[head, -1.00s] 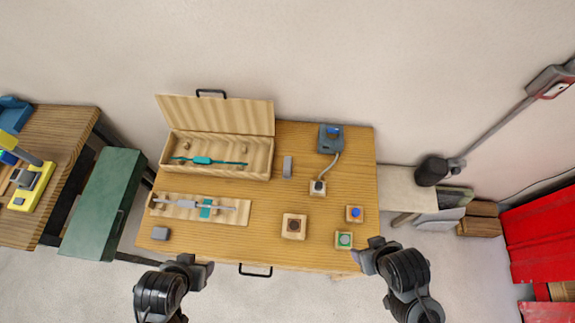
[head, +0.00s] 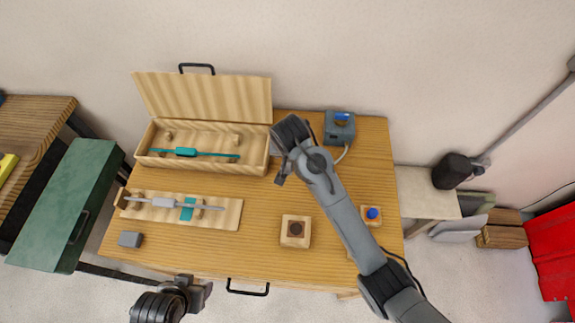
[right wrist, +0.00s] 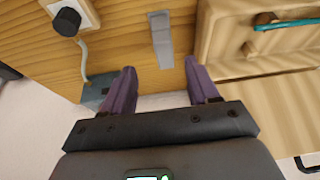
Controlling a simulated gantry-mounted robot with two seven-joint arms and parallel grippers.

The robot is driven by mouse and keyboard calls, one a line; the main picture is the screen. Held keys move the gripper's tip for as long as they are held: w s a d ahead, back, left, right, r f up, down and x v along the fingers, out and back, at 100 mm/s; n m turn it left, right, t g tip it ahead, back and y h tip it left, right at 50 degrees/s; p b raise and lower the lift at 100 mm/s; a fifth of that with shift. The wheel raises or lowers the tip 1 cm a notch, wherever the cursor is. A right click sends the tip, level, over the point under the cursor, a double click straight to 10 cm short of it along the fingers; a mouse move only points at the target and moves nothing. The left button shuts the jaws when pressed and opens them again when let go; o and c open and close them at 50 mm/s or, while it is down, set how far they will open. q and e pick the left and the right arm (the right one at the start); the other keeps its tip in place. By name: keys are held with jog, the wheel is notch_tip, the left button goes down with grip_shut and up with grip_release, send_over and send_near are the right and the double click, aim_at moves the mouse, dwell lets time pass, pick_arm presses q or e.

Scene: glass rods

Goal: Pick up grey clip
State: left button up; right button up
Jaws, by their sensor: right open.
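The grey clip (right wrist: 161,40) is a narrow grey bar lying on the wooden table, beside the open wooden box. In the right wrist view it lies beyond and between my right fingertips. In the head view my right arm hides it. My right gripper (right wrist: 159,70) is open, its two purple-grey fingers apart with nothing between them; it hovers over the table near the box's right side and also shows in the head view (head: 281,179). My left gripper (head: 197,290) is at the table's front edge, away from the clip; its jaw opening is unclear.
The open box (head: 205,164) holds a teal rod (head: 215,154). A wooden rack (head: 230,215) in front holds a grey rod. A small grey block (head: 130,239), brown-button block (head: 296,230), blue-button block (head: 371,214) and blue-grey corded device (head: 340,128) stand on the table.

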jog(key=shift+w+a+r+b, duration=0.1)
jog(key=shift+w+a+b, duration=0.15)
jog(key=shift+w, duration=0.25)
jog(key=shift+w+a+r+b, duration=0.1)
jog(key=shift+w+a+b, duration=0.1)
jog(key=shift+w, duration=0.3)
jog(key=shift+w+f+h, duration=0.2)
jog(key=shift+w+h, duration=0.1)
jog(key=x, duration=0.4)
jog(key=shift+w+f, duration=0.15)
jog(key=shift+f, duration=0.05)
jog(key=f, duration=0.4)
jog(key=shift+w+d+f, duration=0.3)
jog(key=shift+d+f, duration=0.05)
jog(key=shift+f, duration=0.05)
jog(key=shift+w+f, duration=0.2)
jog(key=shift+f, duration=0.1)
jog(key=c, duration=1)
jog(key=shift+c, duration=0.2)
jog(key=shift+r, duration=0.15)
